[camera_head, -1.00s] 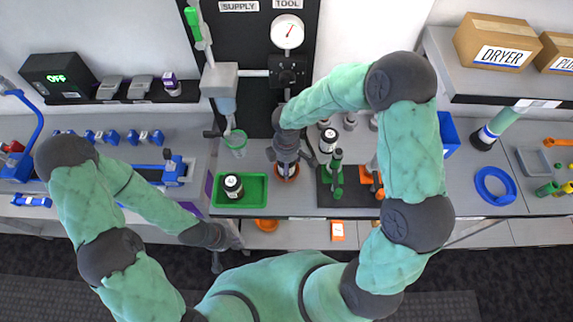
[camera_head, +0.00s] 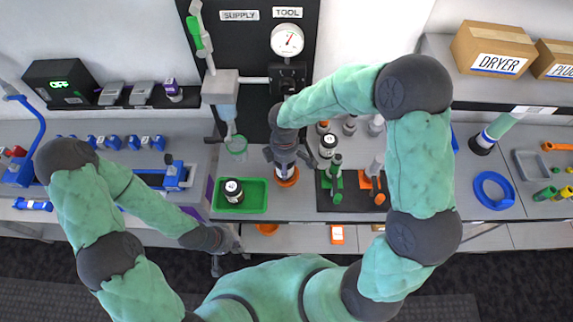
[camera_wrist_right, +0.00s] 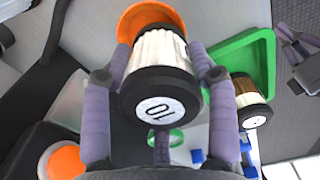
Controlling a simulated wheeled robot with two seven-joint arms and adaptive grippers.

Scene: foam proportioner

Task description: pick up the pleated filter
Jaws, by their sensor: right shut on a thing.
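My right gripper (camera_head: 284,163) points down at the middle of the bench, over an orange dish (camera_head: 288,181). In the right wrist view its fingers (camera_wrist_right: 160,90) are shut around a pleated filter (camera_wrist_right: 160,50) with white pleats and a black cap marked with a number. The orange dish (camera_wrist_right: 135,18) shows behind the filter's far end; I cannot tell whether they touch. My gripper mostly hides this filter in the head view. A second black-capped filter (camera_head: 233,190) stands in a green tray (camera_head: 256,197). My left gripper (camera_head: 226,262) hangs low before the bench; its fingers are unclear.
A black mat (camera_head: 352,205) with green and orange tools lies right of the dish. A black-capped jar (camera_head: 328,146) stands behind it.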

